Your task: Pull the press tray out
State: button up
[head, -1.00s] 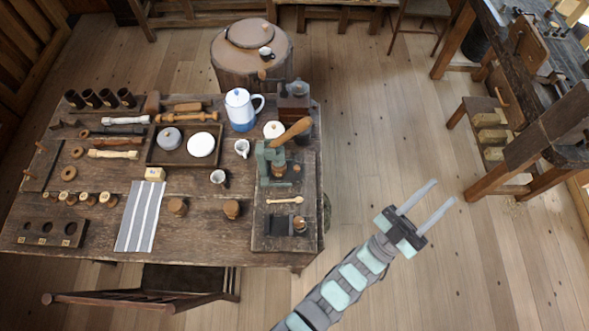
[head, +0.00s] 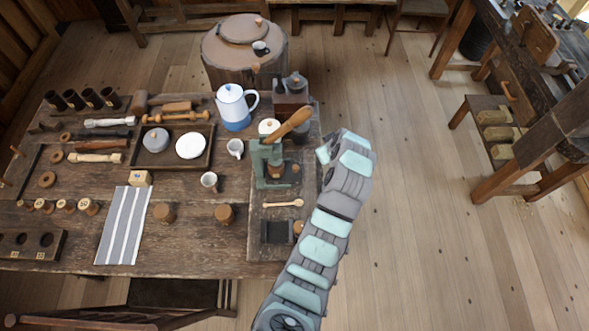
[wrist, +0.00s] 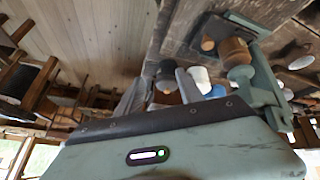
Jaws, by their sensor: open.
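The green press (head: 259,160) with a raised wooden handle stands at the right end of the table. A wooden piece (head: 277,171) sits in it. Under the press is a dark board (head: 261,212); I cannot make out a separate press tray. In the wrist view the press (wrist: 262,85) is at the upper right, close by, with the wooden piece (wrist: 234,51) beside its post. My gripper (wrist: 160,90) is open and empty, its grey fingers apart and partly hidden by its housing. In the head view my wrist is right of the press and hides the fingers.
A wooden spoon (head: 284,204) and a dark block (head: 274,232) lie on the board. A grinder (head: 292,95), a white-and-blue pot (head: 233,108) and a small cup (head: 235,149) stand near the press. The floor right of the table is clear.

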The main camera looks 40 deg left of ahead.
aim_at(296, 167)
jog(key=s+a+n+g+h+b, duration=0.1)
jog(key=s+a+n+g, duration=0.15)
jog(key=s, duration=0.45)
jog(key=shift+g, duration=0.45)
jog(key=x, duration=0.7)
jog(key=p+x, duration=0.1)
jog(key=x, duration=0.2)
jog(key=shift+d+f, duration=0.1)
jog(key=shift+f, duration=0.4)
jog(key=shift+c, duration=0.4)
grip_shut()
